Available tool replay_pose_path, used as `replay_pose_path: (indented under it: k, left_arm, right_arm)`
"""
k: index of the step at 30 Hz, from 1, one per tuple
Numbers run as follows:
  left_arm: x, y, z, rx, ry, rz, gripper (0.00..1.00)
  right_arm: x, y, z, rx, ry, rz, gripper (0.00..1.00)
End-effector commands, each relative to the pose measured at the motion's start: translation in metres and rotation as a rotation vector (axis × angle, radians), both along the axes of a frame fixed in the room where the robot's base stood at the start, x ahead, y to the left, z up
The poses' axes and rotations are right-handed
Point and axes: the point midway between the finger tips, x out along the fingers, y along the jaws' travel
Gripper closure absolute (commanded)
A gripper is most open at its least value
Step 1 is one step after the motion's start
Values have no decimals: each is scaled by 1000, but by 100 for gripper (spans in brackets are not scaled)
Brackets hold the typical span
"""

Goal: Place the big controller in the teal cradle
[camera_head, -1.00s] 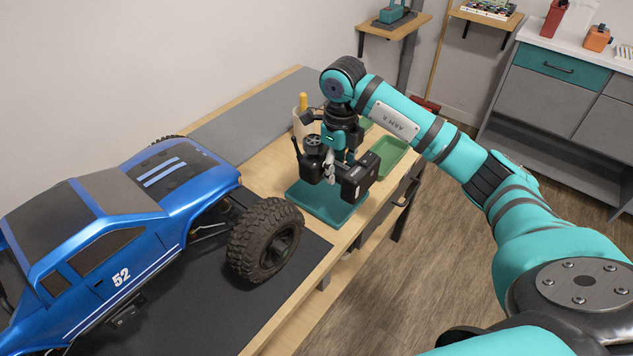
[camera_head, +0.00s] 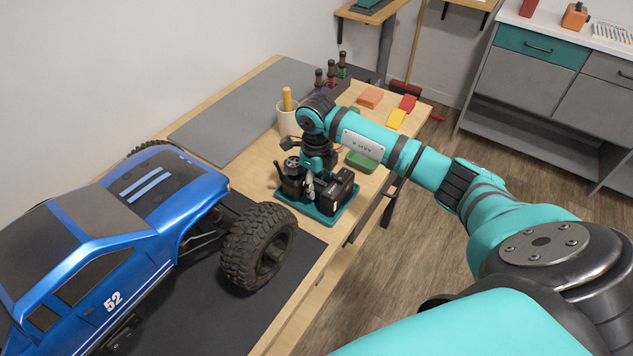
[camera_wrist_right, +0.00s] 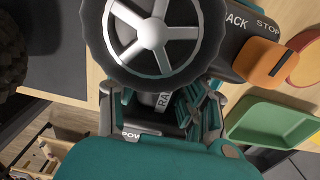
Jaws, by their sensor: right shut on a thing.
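The big controller (camera_head: 335,199) is black, with a boxy part on the right and a round knob and short antenna on the left. In the right wrist view its spoked wheel (camera_wrist_right: 152,32) fills the upper middle. My right gripper (camera_head: 310,191) is shut on the controller from above. The teal cradle (camera_head: 318,217) lies flat on the bench directly below the controller; its rim shows around the controller's base. I cannot tell whether the controller is fully seated. My left gripper is in neither current view.
The blue crawler (camera_head: 120,240) stands on the dark mat at the left, its front wheel (camera_head: 258,245) near the cradle. A green tray (camera_wrist_right: 270,122) is beside the cradle. A cream cup (camera_head: 289,118) and coloured blocks (camera_head: 397,118) are farther back.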

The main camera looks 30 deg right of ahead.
Motion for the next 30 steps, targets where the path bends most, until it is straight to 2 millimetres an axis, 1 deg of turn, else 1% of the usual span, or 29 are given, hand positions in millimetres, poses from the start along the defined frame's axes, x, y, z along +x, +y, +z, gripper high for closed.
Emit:
replay_pose_path:
  k: [1,4,10,11,15,23,25,26,29,30]
  left_arm:
    - [6,-1,1,-1,-10,0,60]
    - [12,-1,1,-3,-20,0,60]
    - [11,-1,-3,-3,-18,1,60]
    - [10,-1,-1,-3,-17,1,60]
    - [5,-1,-1,-2,-9,1,60]
    - [1,-1,-1,-1,-2,1,60]
    - [1,-1,2,-1,-2,1,60]
    - [1,-1,0,-1,-2,1,60]
    - [1,-1,-3,-1,-2,1,60]
    - [1,-1,-4,-1,-2,1,60]
  right_arm:
    - [1,0,0,0,-3,0,100]
    - [1,0,1,1,-4,0,100]
    - [1,-1,-3,-1,-4,0,100]
    - [1,0,-3,0,-2,0,58]
    - [1,0,-2,0,-2,0,40]
    - [1,0,-2,0,-2,0,39]
    - [1,0,2,1,-2,0,39]
    - [1,0,3,0,-3,0,39]
    - [2,-1,15,0,-7,0,39]
    - [2,-1,23,-1,-7,1,39]
